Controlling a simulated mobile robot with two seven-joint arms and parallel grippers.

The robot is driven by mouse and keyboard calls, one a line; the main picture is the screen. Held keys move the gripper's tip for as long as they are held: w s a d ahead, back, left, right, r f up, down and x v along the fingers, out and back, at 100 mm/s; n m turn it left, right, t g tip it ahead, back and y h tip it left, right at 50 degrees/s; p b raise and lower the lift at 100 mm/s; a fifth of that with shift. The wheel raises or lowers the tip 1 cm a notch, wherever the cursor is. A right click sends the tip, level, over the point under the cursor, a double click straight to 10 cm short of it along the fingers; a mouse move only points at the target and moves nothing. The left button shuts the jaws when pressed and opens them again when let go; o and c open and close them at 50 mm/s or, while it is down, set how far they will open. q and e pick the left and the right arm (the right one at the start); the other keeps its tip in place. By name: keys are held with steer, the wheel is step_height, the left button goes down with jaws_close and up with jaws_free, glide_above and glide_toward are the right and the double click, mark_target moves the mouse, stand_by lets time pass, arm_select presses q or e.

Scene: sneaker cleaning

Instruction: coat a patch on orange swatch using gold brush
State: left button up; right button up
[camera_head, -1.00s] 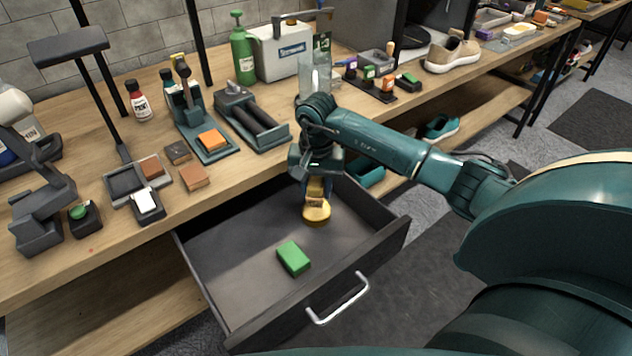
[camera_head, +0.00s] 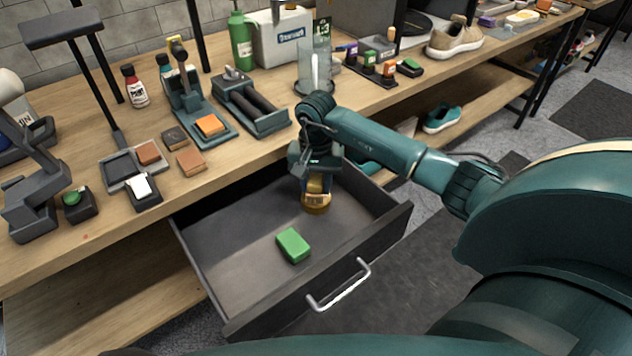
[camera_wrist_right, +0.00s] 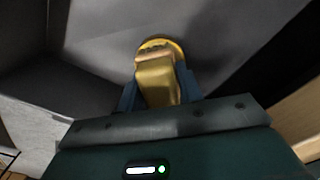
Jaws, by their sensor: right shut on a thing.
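The gold brush (camera_head: 316,203) has a round gold head and is in the open drawer, near its back right. My right gripper (camera_head: 317,183) points down and is shut on the brush. The right wrist view shows the gold brush (camera_wrist_right: 157,75) between the blue-grey fingers (camera_wrist_right: 158,92). I cannot tell whether the brush touches the drawer floor. The orange swatch (camera_head: 210,126) lies flat on a grey-teal stand on the bench, up and left of the gripper. My left gripper is not in view.
A green block (camera_head: 293,245) lies in the dark drawer (camera_head: 225,270), which has a silver handle (camera_head: 340,287). A brown block (camera_head: 191,163) and a roller tray (camera_head: 252,108) are near the swatch. A clear cylinder (camera_head: 314,70) stands behind my right arm.

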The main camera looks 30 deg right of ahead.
steer(key=shift+f+b, duration=0.3)
steer(key=shift+f, duration=0.2)
stand_by(0.4)
stand_by(0.4)
steer(key=shift+b, duration=0.35)
steer(key=shift+f, duration=0.1)
stand_by(0.7)
